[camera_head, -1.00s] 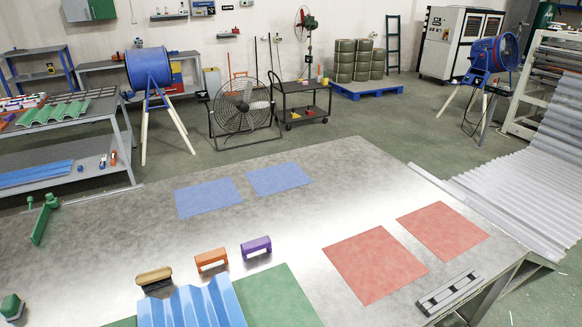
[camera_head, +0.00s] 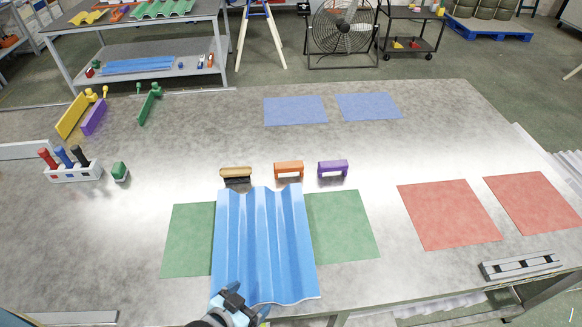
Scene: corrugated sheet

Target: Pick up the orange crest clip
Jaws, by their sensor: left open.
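The orange crest clip (camera_head: 289,168) stands on the metal table, just beyond the far edge of the blue corrugated sheet (camera_head: 262,240). A purple clip (camera_head: 333,167) stands to its right, and a brush with a tan handle (camera_head: 236,173) lies to its left. My left gripper (camera_head: 232,291) is at the bottom of the view, over the near left corner of the blue sheet. It is open and apart from the orange clip. My right gripper is not in view.
The blue sheet lies across a green mat (camera_head: 340,225). Red mats (camera_head: 449,214) are at right and blue mats (camera_head: 295,110) at the back. A white holder (camera_head: 75,174) with markers and a green block (camera_head: 119,171) stand at left.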

